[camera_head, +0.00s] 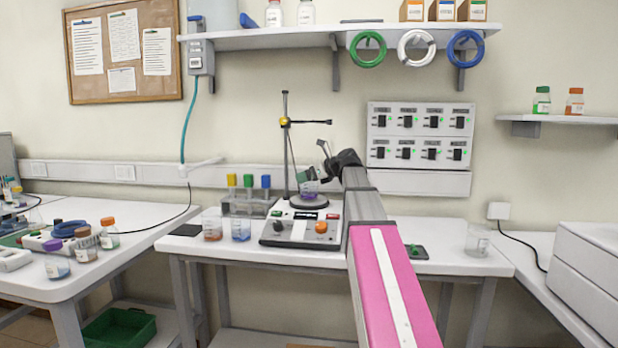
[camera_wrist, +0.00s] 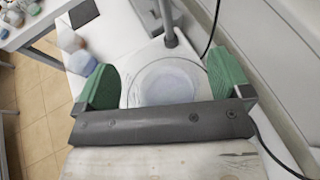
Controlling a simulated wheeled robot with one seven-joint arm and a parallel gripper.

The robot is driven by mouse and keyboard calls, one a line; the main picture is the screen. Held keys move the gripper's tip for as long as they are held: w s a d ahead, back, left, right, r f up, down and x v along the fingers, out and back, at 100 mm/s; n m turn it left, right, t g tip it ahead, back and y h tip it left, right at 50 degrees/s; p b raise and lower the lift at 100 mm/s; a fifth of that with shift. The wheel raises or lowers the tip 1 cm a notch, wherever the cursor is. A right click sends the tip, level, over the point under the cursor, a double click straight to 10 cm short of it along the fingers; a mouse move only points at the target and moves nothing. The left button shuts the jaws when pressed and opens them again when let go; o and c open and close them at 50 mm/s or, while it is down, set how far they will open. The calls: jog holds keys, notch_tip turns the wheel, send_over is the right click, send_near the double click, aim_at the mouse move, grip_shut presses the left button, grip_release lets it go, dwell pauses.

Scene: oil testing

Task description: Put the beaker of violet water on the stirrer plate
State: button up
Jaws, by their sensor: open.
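The beaker of violet water (camera_head: 308,194) stands upright on the round plate of the stirrer (camera_head: 302,228), in front of the stand's rod. In the wrist view the beaker (camera_wrist: 168,80) is seen from above as a clear round rim with pale violet-blue liquid. My gripper (camera_head: 309,176) is at the beaker's upper part. In the wrist view my gripper (camera_wrist: 164,80) is open, with one green finger pad on each side of the beaker and a gap showing beside it. The plate is mostly hidden under the beaker.
A beaker of orange liquid (camera_head: 212,229) and one of blue liquid (camera_head: 241,230) stand left of the stirrer. A rack with capped tubes (camera_head: 247,205) is behind them. The stand's rod (camera_head: 286,140) rises close to my gripper. An empty beaker (camera_head: 477,240) stands at right.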

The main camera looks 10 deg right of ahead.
jog(key=v, duration=1.2)
jog(key=shift+r, duration=0.2)
dwell(1.6)
